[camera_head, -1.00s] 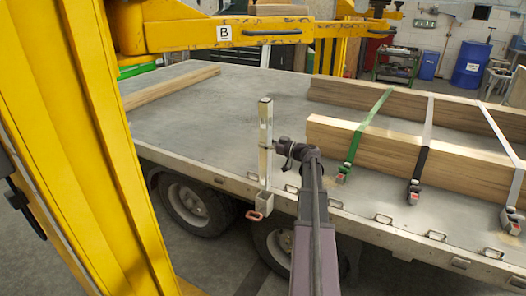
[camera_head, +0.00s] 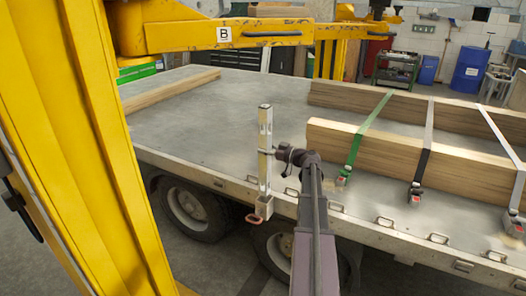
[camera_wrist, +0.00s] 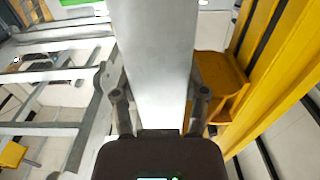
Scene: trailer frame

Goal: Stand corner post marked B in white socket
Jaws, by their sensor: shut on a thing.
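The pale grey corner post (camera_head: 265,135) stands upright at the trailer's near side edge. My gripper (camera_head: 284,155) is shut on it from the right, partway down its length. In the wrist view the post (camera_wrist: 152,60) fills the middle between the fingers. No letter B can be read on the post's visible faces. The post's lower end meets a small pale block (camera_head: 263,207) on the side rail, with a red handle beside it. I cannot tell whether this block is the white socket or whether the post is seated in it.
Strapped timber (camera_head: 375,155) lies on the deck (camera_head: 220,115) to the right of my arm. A loose beam (camera_head: 172,92) lies at the deck's far left. The deck behind the post is clear. Yellow framework rises at the left, with a letter B plate (camera_head: 224,34) on its beam.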

